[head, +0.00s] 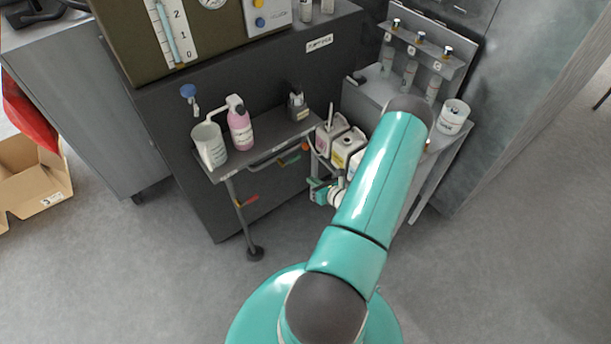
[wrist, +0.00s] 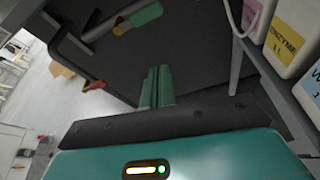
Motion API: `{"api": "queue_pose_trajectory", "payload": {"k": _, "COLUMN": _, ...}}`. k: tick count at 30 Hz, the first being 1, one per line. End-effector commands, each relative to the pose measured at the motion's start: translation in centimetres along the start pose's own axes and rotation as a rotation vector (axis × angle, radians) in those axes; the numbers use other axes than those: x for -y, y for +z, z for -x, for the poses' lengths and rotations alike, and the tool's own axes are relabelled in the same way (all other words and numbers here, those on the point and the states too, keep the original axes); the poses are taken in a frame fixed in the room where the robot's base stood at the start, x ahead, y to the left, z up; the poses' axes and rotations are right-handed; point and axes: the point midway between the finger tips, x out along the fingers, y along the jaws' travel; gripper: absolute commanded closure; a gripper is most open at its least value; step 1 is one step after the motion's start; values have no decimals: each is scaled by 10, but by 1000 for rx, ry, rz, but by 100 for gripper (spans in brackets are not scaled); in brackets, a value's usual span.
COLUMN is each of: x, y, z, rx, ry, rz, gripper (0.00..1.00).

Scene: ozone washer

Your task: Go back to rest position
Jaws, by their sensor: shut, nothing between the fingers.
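My gripper shows in the wrist view (wrist: 157,88) with its two green fingers together and nothing between them. In the head view my teal arm reaches forward from the bottom middle, and the gripper (head: 318,190) shows partly at its left, below the side shelf. The gripper is in front of the dark machine cabinet (head: 180,120), low beside the white canisters.
White canisters (head: 349,147) stand close to my arm. A shelf holds a pitcher (head: 209,146) and a pink bottle (head: 240,128). A white tub (head: 453,117) stands at right. A cardboard box (head: 35,180) lies at far left. The floor in front is clear.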

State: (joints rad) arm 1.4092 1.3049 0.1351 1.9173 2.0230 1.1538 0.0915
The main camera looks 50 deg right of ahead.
Motion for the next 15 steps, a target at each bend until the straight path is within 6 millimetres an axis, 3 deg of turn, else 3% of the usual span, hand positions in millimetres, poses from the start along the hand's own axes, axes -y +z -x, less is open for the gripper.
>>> {"api": "queue_pose_trajectory", "payload": {"k": 4, "x": -1, "y": 0, "z": 11, "rx": 1, "ry": 0, "rz": 0, "gripper": 100}}
{"api": "queue_pose_trajectory", "payload": {"k": 15, "x": -1, "y": 0, "z": 10, "rx": 1, "ry": 0, "rz": 0, "gripper": 100}}
